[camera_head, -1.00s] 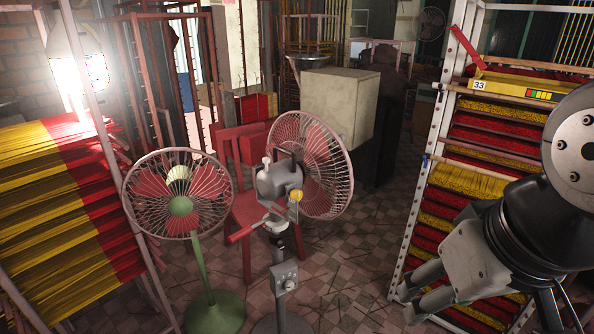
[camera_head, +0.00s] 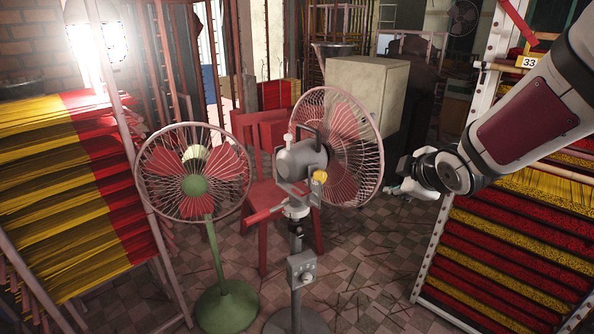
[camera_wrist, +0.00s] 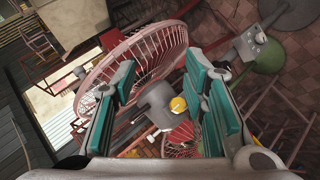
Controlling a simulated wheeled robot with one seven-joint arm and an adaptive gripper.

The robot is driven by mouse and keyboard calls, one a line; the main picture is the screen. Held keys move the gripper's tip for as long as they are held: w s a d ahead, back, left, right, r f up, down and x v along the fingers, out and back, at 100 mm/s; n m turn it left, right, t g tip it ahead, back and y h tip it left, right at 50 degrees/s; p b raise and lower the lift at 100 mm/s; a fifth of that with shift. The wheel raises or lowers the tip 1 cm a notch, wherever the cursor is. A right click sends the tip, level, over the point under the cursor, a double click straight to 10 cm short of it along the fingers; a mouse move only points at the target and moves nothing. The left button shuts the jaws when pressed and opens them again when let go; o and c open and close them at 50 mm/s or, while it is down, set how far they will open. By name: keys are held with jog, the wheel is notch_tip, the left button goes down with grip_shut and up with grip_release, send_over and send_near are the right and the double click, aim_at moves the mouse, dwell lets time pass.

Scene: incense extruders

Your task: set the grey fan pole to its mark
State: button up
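The grey fan, with a pink wire cage (camera_head: 341,145) and grey motor (camera_head: 300,160), stands upright on its grey pole (camera_head: 296,240). The pole carries a switch box (camera_head: 301,268) and a red handle (camera_head: 265,214). My gripper (camera_head: 401,187) is right of the fan cage and apart from it in the head view; its fingers are small there. In the wrist view my gripper (camera_wrist: 160,78) is open and empty, its teal pads spread, with the fan motor (camera_wrist: 157,104) and yellow knob (camera_wrist: 178,104) visible between them. The switch box (camera_wrist: 252,44) shows beyond. I cannot make out a mark.
A green fan (camera_head: 194,185) stands close left of the grey one. A red chair (camera_head: 265,135) is behind them. Incense racks stand left (camera_head: 75,200) and right (camera_head: 510,235). A beige box (camera_head: 368,95) is behind the cage. Tiled floor (camera_head: 375,275) is open between the pole and right rack.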

jog(key=w+a+f+n+t+y+b, duration=0.1)
jog(key=w+a+f+n+y+b, duration=0.1)
jog(key=w+f+n, duration=0.35)
jog(key=n+t+y+b, duration=0.1)
jog(key=n+y+b, duration=0.6)
jog(key=y, duration=0.4)
send_near(302, 214)
jog(key=shift+n, duration=0.55)
jog(key=x, duration=0.8)
jog(key=shift+w+a, duration=0.2)
jog(key=shift+a, duration=0.05)
grip_shut()
